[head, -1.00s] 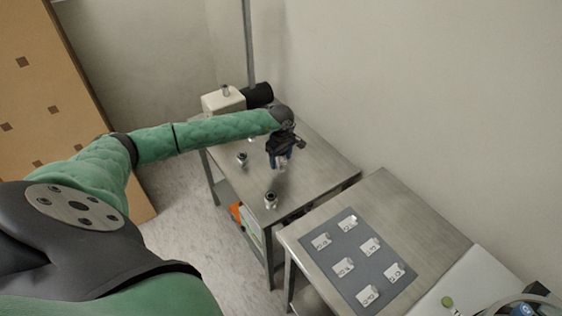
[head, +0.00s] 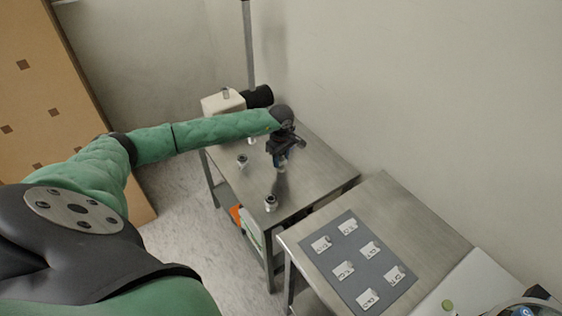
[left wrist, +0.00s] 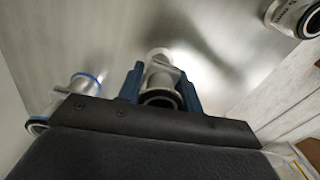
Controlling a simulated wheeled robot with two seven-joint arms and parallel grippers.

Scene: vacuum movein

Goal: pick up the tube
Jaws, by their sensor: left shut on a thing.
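The tube (left wrist: 160,73) is a short silver metal piece with a dark round opening. In the left wrist view it stands between the two blue fingers of my left gripper (left wrist: 160,88), which is shut on it. In the head view my left gripper (head: 281,163) points down over the far metal table (head: 315,170), and the tube is mostly hidden there. I cannot tell whether the tube touches the tabletop. My right gripper is not in view.
Similar metal fittings stand on the far table, one near the front (head: 271,203) and one at the left (head: 242,161). A white box (head: 222,102) with a black cylinder (head: 259,96) stands behind. The near table has a grey mat (head: 345,257) with several white labelled pieces.

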